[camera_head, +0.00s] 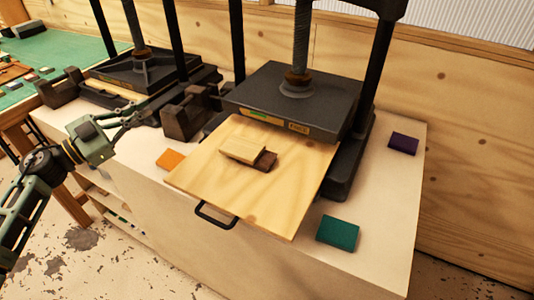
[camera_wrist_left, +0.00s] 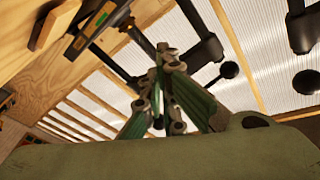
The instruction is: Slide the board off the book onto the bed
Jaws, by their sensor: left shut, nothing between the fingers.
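The board (camera_head: 242,149) is a small pale wooden block. It lies on the dark red book (camera_head: 265,161), covering most of it; the book's right end shows. Both rest near the middle of the bed (camera_head: 280,205), a wide light-wood plate with a black handle at its front, drawn out from under the press. My left gripper (camera_head: 138,114) is shut and empty, to the left of the bed and apart from the board and book. Its closed fingers also show in the left wrist view (camera_wrist_left: 166,56). My right gripper is not in view.
The black press plate (camera_head: 292,95) hangs over the bed's rear. A second press (camera_head: 150,72) stands at the back left. Orange (camera_head: 170,160), green (camera_head: 337,232) and purple (camera_head: 403,142) books lie on the pale cabinet top around the bed.

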